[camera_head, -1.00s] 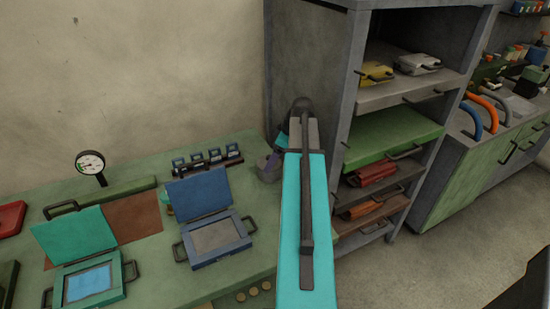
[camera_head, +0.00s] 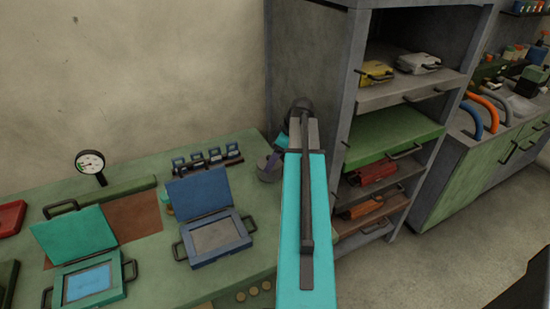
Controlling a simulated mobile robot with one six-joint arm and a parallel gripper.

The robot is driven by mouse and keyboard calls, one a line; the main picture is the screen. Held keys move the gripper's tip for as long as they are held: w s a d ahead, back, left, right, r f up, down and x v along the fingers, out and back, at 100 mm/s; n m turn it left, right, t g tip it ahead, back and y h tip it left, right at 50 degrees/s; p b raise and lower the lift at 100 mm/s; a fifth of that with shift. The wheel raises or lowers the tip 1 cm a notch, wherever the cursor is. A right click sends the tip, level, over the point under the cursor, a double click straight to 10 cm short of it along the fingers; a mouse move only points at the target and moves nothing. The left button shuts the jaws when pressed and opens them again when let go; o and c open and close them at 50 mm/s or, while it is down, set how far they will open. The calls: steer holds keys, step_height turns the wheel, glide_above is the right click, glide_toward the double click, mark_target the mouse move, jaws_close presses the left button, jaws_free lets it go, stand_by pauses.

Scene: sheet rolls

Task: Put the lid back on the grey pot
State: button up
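A small grey pot (camera_head: 266,177) stands on the green bench, at its right end near the shelf unit. Its right side is hidden behind my turquoise arm. My gripper (camera_head: 273,160) shows only as a small dark and bluish piece at the left edge of the arm, at the pot's top. Its fingers are mostly hidden, so I cannot tell whether it is open or shut. I cannot make out the lid as a separate thing, nor whether the gripper touches the pot.
A grey shelf unit (camera_head: 345,110) rises close behind and right of the pot. Open floor lies at right.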

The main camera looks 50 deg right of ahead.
stand_by(0.7)
steer(key=o, duration=1.1)
steer(key=shift+o, duration=0.4)
steer(key=shift+r+p, duration=1.9)
steer(key=shift+r, duration=1.55)
jaws_close()
